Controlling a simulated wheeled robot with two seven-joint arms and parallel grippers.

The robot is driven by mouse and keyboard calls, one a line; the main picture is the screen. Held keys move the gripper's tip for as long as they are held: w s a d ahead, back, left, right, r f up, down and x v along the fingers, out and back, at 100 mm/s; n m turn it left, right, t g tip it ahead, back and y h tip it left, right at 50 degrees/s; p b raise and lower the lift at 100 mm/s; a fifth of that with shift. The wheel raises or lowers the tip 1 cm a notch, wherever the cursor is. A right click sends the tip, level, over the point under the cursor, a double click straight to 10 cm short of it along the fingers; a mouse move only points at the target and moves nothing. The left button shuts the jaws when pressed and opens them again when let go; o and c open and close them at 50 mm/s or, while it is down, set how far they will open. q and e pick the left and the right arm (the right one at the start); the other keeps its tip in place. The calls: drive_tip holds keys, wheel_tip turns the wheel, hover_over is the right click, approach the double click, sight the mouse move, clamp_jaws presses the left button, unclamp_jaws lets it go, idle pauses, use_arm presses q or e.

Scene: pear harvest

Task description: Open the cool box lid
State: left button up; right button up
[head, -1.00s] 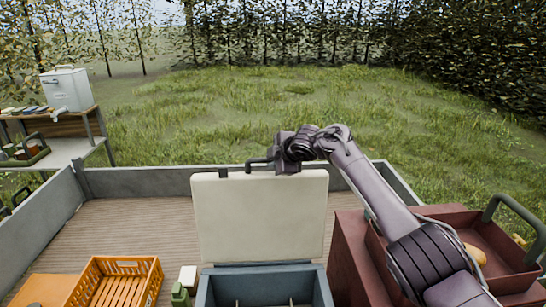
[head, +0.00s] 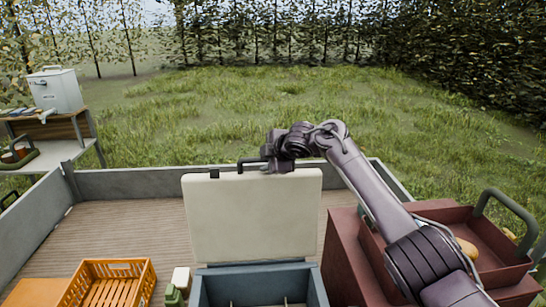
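The cool box (head: 259,284) is blue-grey and stands at the bottom middle of the head view. Its cream lid (head: 254,217) stands upright at the back of the box, so the box is open at the top. My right gripper (head: 264,163) is at the top edge of the lid, by a dark handle (head: 246,162). Whether its fingers are closed on the handle is too small to tell. My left gripper is not in view.
An orange crate (head: 112,265) sits left of the cool box, with a green bottle (head: 174,296) and a small white block (head: 181,277) between. A red tray (head: 497,256) holding a yellow-orange fruit (head: 467,247) stands right, beside my arm. A grey trailer wall (head: 130,182) runs behind.

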drive_tip(key=b+v, duration=0.2)
drive_tip(key=v, duration=0.4)
drive_tip(key=shift+d+r+b, duration=0.25)
drive_tip(key=shift+b, duration=0.05)
